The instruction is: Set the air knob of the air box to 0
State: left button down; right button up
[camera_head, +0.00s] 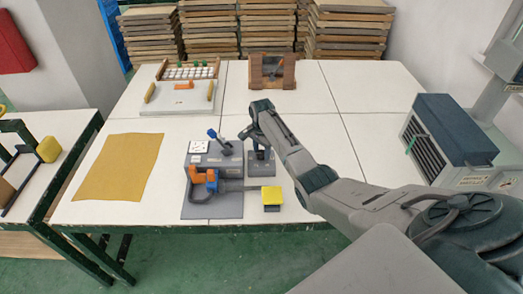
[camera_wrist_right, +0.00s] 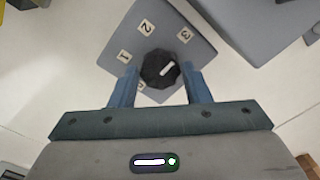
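The air box (camera_wrist_right: 170,30) shows in the right wrist view as a grey plate with white number labels 1, 2 and 3. A fourth label is mostly hidden near my left-hand finger. Its black round air knob (camera_wrist_right: 158,72) has a white pointer mark slanting up and right, toward the side of the 3. My right gripper (camera_wrist_right: 160,75) is open, with its blue fingers on either side of the knob and a small gap visible. In the head view my right gripper (camera_head: 260,148) is over a small grey box (camera_head: 261,168); the knob is hidden there. My left gripper is not in view.
A grey station (camera_head: 212,207) with an orange part and blue lever stands just left of my right gripper. A yellow pad (camera_head: 271,195) is in front. A mustard sheet (camera_head: 118,167) lies left. A vented box (camera_head: 440,140) stands right.

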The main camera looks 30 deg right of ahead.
jog(key=c, duration=0.6)
jog(key=shift+o, duration=0.2)
